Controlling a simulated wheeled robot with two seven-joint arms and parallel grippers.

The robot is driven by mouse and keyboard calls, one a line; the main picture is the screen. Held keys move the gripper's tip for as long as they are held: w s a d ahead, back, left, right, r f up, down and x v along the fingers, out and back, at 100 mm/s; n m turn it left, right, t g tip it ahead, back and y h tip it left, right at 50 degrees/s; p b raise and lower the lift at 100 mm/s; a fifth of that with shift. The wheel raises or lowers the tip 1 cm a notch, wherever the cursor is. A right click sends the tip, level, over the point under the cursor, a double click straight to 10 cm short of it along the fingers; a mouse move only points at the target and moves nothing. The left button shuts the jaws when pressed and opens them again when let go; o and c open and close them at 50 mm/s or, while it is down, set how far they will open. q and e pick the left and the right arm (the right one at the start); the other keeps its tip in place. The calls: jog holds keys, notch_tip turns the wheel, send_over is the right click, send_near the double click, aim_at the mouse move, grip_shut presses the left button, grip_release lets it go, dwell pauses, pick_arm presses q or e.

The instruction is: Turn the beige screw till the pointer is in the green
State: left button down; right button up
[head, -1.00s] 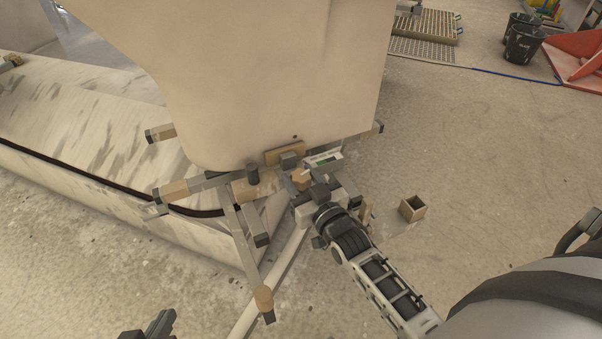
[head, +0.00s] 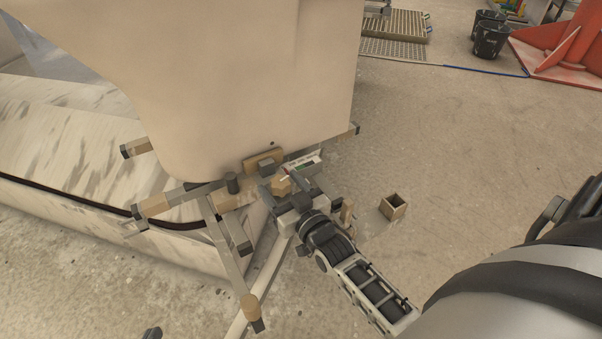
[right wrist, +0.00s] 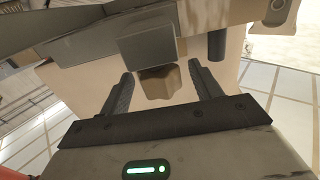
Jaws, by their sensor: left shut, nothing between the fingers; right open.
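The beige screw (head: 281,185) is a small lobed knob below a dark block at the lower edge of the big beige body. It also shows in the right wrist view (right wrist: 157,84). My right gripper (head: 283,187) is open, one finger on each side of the screw. In the right wrist view, gaps show between the screw and both fingers. A pale gauge (head: 304,161) with a little green lies just behind the screw; its pointer is too small to read. My left gripper (head: 152,333) barely shows at the bottom edge, shut and empty, far from the screw.
Bars with beige ends (head: 250,306) stick out left of the screw. The big beige body (head: 250,80) rises behind. A small open box (head: 393,207) stands on the floor to the right. Black buckets (head: 490,38) stand far back. The floor at right is mostly clear.

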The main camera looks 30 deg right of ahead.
pick_arm(q)
jog(key=shift+s+a+r+p, duration=0.3)
jog(key=shift+a+r+p, duration=0.35)
jog(key=shift+p, duration=0.6)
pick_arm(e)
jog(key=s, duration=1.5)
pick_arm(q)
jog(key=shift+s+d, duration=0.1)
jog(key=shift+d, duration=0.05)
pick_arm(e)
jog(key=shift+a, duration=0.1)
